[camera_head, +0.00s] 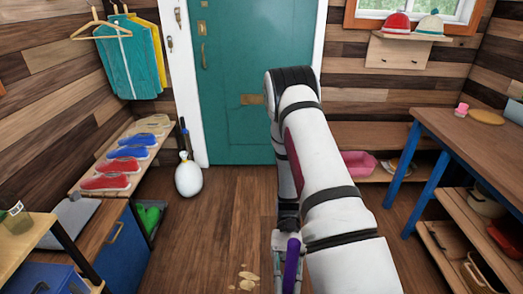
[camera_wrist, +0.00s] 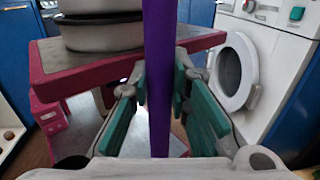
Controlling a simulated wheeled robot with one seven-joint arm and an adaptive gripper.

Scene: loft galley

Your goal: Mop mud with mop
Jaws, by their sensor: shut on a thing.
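The mop shows only as a purple handle (camera_head: 291,266), held low in front of me. In the wrist view the handle (camera_wrist: 158,60) stands upright between the teal finger pads. My gripper (camera_wrist: 160,100) is shut on this handle. In the head view my gripper (camera_head: 284,247) is at the bottom, partly hidden by my arm. The mop's head is not seen in either view. The mud (camera_head: 248,280) is a few tan patches on the wooden floor, just left of my gripper, at the bottom edge.
A shoe rack (camera_head: 122,158) and a blue cabinet (camera_head: 122,245) stand at left, with a white sack (camera_head: 188,176) by the teal door (camera_head: 235,90). A blue-legged table (camera_head: 455,130) is at right. The wrist view shows a washing machine (camera_wrist: 270,50). The middle floor is clear.

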